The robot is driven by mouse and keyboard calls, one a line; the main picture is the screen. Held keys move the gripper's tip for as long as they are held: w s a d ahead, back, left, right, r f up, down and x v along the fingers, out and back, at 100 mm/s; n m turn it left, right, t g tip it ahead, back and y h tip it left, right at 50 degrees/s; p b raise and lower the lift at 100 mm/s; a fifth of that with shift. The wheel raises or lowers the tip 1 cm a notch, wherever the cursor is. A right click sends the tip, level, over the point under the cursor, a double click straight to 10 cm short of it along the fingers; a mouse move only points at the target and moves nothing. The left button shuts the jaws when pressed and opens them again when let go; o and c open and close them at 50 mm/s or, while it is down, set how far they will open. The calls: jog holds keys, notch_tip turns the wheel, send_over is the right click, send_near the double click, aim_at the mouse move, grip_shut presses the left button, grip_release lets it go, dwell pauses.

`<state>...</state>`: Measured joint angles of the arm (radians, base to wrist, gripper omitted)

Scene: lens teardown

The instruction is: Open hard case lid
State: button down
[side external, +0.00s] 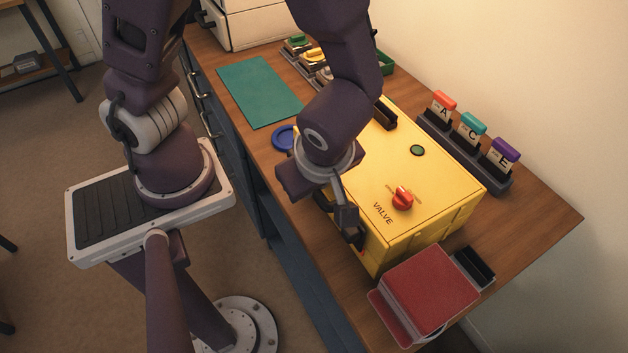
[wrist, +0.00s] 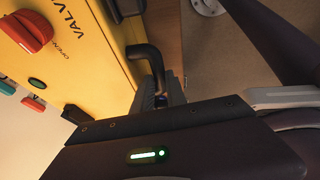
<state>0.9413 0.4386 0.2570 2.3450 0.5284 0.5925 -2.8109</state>
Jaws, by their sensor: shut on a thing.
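The hard case (side external: 425,180) is a yellow box on the bench, with its lid down. Its top bears a red valve knob (side external: 402,198), the word VALVE and a round green spot. A black handle (side external: 352,237) sticks out from its front side; in the wrist view the handle (wrist: 148,58) curves out from the yellow face. My gripper (side external: 346,218) is at this front side, shut on the handle. In the wrist view my gripper (wrist: 160,98) surrounds the handle's lower part, and the exact contact is partly hidden.
A rack (side external: 465,155) with lettered tabs stands behind the case. A red-topped block (side external: 430,288) sits close to its right end. A blue ring dish (side external: 285,138) and a green mat (side external: 260,91) lie to the left. The bench's front edge runs just below my gripper.

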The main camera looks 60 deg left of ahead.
jog(key=w+r+g, duration=0.3)
jog(key=w+r, duration=0.5)
jog(key=r, duration=0.5)
jog(key=w+r, duration=0.3)
jog(key=w, duration=0.5)
jog(key=w+r, duration=0.3)
jog(key=w, duration=0.6)
jog(key=shift+w+r+m, duration=0.3)
jog(key=shift+r, duration=0.1)
jog(key=shift+d, duration=0.1)
jog(key=c, duration=1.6)
grip_release()
